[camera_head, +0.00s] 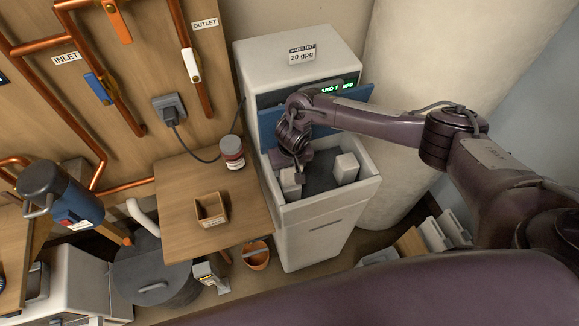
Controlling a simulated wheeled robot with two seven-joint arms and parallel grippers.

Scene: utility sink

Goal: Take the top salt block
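Two white salt blocks show in the open bin of the white softener cabinet (318,210). The left block (290,182) is partly covered by my gripper, and the right block (345,167) stands apart near the bin's right side. My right arm comes in from the right, and my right gripper (299,168) points down into the bin at the left block. The fingers are small and dark, so I cannot tell whether they grip the block or which block sits higher. My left gripper is not in view.
A blue lid (357,93) stands raised behind the bin. White blocks or packs (434,234) lie on the floor to the right.

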